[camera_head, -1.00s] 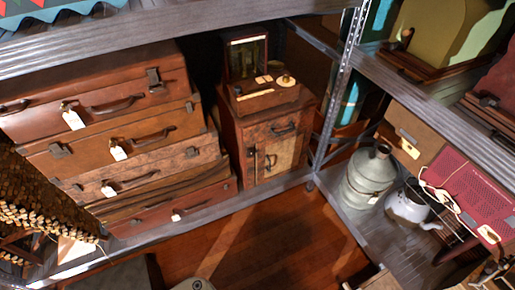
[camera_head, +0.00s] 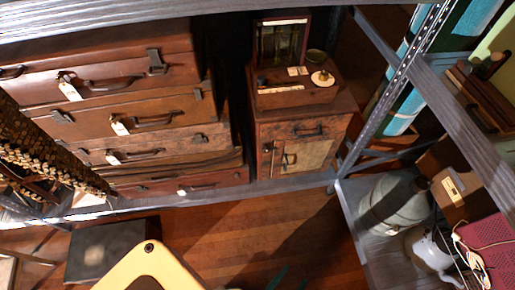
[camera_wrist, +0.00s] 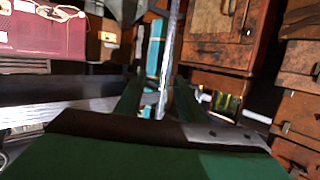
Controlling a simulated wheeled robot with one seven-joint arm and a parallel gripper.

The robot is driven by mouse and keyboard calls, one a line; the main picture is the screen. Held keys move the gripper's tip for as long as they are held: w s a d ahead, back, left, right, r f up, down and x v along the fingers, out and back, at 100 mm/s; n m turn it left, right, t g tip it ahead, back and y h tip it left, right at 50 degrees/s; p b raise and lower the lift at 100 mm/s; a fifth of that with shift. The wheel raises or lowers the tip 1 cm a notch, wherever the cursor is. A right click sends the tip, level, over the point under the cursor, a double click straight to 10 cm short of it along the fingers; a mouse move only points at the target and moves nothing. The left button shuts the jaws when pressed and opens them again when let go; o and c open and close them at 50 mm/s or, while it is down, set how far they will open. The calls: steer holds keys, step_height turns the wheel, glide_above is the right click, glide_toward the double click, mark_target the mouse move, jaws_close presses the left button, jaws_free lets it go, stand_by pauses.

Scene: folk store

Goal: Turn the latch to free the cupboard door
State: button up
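The small wooden cupboard (camera_head: 257,150) stands on the low shelf in the back corner, in the middle of the head view. Its lighter door panel (camera_head: 308,157) looks closed. A small latch (camera_head: 284,160) shows at the door's left edge, too small to tell exactly how it is turned. In the wrist view the cupboard (camera_wrist: 215,50) appears upside down at the upper right. My gripper (camera_wrist: 156,92) has two dark green fingers, apart, with nothing between them. Dark green tips show at the head view's bottom edge, well short of the cupboard.
Stacked suitcases (camera_head: 150,107) fill the shelf left of the cupboard. A metal shelf post (camera_head: 400,75) rises to its right, with a metal can (camera_head: 392,203) and a red case (camera_head: 490,250) beyond. Wooden floor (camera_head: 250,225) is open in front.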

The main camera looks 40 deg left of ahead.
steer(key=w+a+f+n+t+y, duration=0.1)
steer(key=w+a+f+y, duration=0.1)
steer(key=w+a+f, duration=0.35)
steer(key=n+g+y, duration=0.5)
steer(key=n+y, duration=0.2)
steer(key=y, duration=0.5)
glide_toward(267, 151)
steer(key=shift+n, duration=0.3)
steer(key=x, duration=0.6)
steer(key=shift+w+a+f, duration=0.1)
steer(key=shift+a+f, duration=0.05)
steer(key=shift+a, duration=0.15)
steer(key=shift+x, duration=0.8)
steer(key=c, duration=0.8)
